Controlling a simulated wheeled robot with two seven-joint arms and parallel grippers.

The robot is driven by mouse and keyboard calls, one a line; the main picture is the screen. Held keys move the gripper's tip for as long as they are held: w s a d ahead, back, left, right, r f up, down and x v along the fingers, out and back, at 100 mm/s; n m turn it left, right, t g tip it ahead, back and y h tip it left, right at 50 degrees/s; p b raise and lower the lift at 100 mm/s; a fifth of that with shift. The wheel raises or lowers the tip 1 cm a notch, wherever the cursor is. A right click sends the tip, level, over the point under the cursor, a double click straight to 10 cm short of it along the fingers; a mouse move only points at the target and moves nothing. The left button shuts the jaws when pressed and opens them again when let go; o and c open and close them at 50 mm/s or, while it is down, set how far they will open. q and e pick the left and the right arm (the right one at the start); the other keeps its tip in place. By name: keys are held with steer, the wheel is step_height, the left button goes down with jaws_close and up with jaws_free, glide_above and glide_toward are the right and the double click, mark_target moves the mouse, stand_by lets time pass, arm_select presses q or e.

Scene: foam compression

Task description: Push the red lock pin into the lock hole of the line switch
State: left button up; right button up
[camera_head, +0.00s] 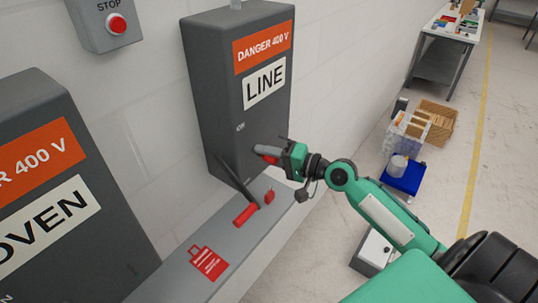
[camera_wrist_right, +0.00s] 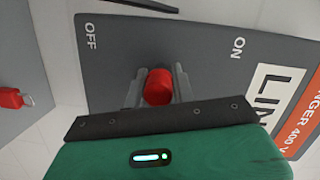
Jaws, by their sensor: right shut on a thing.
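The line switch (camera_head: 210,75) is a dark grey wall box with a LINE label; its face (camera_wrist_right: 110,45), marked OFF and ON, fills much of the right wrist view. Its black lever (camera_head: 236,180) points down to a red grip (camera_head: 246,214). My right gripper (camera_head: 264,153) is at the lower front of the box, shut on the red lock pin (camera_wrist_right: 158,87). The pin's red end shows between the fingers in the wrist view, and a bit of red shows in the head view. The lock hole cannot be made out. I cannot tell whether the pin touches the box. My left gripper is out of view.
The OVEN box (camera_head: 60,110) stands at left, with a stop button (camera_head: 117,24) above. A table, crate and blue bin (camera_head: 403,178) stand on the floor at right.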

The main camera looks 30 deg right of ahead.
mark_target(276, 162)
steer(key=shift+w+a, duration=0.1)
steer(key=shift+w, duration=0.15)
steer(key=o, duration=1)
steer(key=shift+o, duration=0.2)
steer(key=shift+s+f, duration=0.1)
steer(key=shift+s, duration=0.05)
steer(key=shift+s+a+f+b+v, duration=0.15)
steer(key=shift+b+v, duration=0.2)
steer(key=shift+v, duration=0.6)
steer(key=shift+s+a+b+v, duration=0.15)
steer(key=shift+b+v, duration=0.25)
steer(key=shift+v, duration=0.5)
steer(key=shift+s+a+f+b+v, duration=0.15)
steer(key=shift+b+v, duration=0.2)
steer(key=shift+v, duration=0.6)
steer(key=shift+w+r, duration=0.1)
steer(key=shift+r, duration=0.1)
